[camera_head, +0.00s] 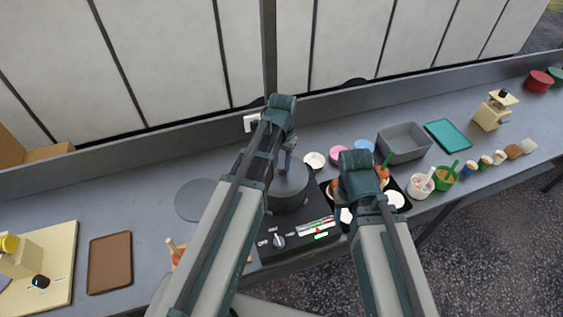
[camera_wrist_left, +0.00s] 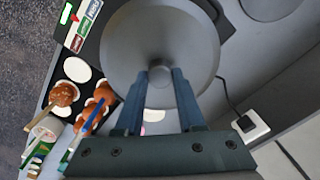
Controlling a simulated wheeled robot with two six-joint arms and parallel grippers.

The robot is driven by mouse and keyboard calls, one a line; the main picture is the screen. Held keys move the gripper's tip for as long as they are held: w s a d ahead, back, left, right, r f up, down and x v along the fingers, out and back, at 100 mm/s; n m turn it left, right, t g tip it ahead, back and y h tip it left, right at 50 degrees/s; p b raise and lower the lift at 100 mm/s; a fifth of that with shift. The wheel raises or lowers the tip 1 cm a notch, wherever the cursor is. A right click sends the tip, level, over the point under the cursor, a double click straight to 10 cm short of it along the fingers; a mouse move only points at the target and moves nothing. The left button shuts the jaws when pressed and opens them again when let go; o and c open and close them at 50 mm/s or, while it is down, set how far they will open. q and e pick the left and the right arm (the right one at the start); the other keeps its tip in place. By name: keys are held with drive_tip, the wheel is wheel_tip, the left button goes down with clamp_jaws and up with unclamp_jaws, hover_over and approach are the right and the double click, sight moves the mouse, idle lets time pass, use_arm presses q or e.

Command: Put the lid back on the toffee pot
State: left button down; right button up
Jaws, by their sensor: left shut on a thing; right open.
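The toffee pot (camera_head: 287,202) is a dark grey round pot on a black hob with a dial. My left gripper (camera_head: 287,160) is above it, shut on the knob of the grey lid (camera_head: 291,180). In the left wrist view the lid (camera_wrist_left: 163,35) is a broad disc with its knob between the fingers, and it hides most of the pot. The lid is over the pot's mouth; I cannot tell whether it rests on the rim or hangs just above. My right gripper (camera_head: 362,172) is open, over the toffee apple tray; its fingertips are mostly hidden.
The black hob (camera_head: 275,243) stands at the counter's front edge. A flat grey disc (camera_head: 198,200) lies left of the pot. Toffee apples (camera_wrist_left: 64,93) and white discs are to the right. A grey bin (camera_head: 404,145) and several tubs stand further right. A brown tray (camera_head: 110,262) lies left.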

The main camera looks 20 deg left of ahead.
idle(0.3)
use_arm(q)
unclamp_jaws()
idle(0.4)
drive_tip(key=shift+r+p, duration=3.55)
drive_tip(key=shift+f, duration=0.1)
clamp_jaws()
drive_tip(key=shift+f, duration=0.2)
